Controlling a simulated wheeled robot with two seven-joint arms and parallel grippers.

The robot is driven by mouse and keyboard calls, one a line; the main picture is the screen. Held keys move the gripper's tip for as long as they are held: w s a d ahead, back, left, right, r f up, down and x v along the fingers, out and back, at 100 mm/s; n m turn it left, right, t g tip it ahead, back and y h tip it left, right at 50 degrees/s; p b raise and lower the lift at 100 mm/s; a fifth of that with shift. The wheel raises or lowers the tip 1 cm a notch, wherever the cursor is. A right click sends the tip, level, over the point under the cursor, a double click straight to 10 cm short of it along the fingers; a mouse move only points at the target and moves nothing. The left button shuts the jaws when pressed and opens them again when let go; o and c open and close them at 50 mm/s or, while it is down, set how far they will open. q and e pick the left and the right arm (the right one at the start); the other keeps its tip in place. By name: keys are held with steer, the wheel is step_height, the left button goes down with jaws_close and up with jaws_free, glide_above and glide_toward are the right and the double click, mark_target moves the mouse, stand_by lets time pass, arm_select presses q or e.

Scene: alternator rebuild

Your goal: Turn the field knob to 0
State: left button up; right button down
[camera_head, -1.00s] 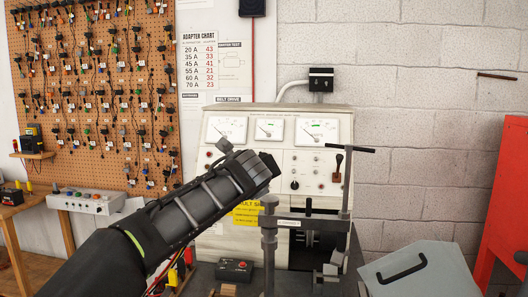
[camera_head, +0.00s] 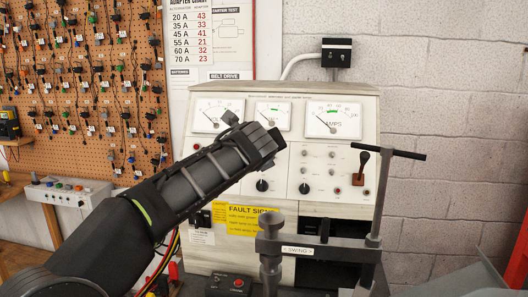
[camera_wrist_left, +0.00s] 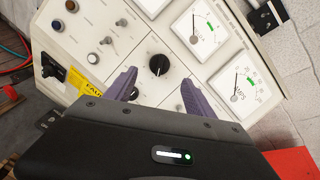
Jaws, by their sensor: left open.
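The test bench's pale panel (camera_head: 330,155) faces me. A black pointer knob (camera_head: 262,185) sits below its middle meter, just under the end of my left gripper (camera_head: 275,142). In the left wrist view this knob (camera_wrist_left: 158,65) shows between and beyond the two purple fingers of the left gripper (camera_wrist_left: 158,80). The fingers are open, apart from each other, with nothing between their tips. A second black knob (camera_head: 304,188) sits to the right. The knob labels are too small to read, so I cannot tell which is the field knob. My right gripper is out of view.
Meters, including the AMPS meter (camera_head: 333,119), line the panel's top. A red-based lever (camera_head: 360,168) and a dark T-handled clamp (camera_head: 375,200) stand at the right. A small black box with a red button (camera_head: 230,284) lies below.

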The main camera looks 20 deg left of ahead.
arm_select(q)
steer(key=p+x, duration=0.2)
steer(key=x, duration=0.4)
steer(key=shift+w+a, duration=0.15)
steer(key=shift+w, duration=0.15)
steer(key=shift+p+x, duration=0.35)
steer(key=shift+x, duration=0.4)
steer(key=shift+s+f, duration=0.1)
steer(key=shift+c, duration=0.5)
steer(key=c, duration=1.3)
steer(key=shift+o, duration=0.2)
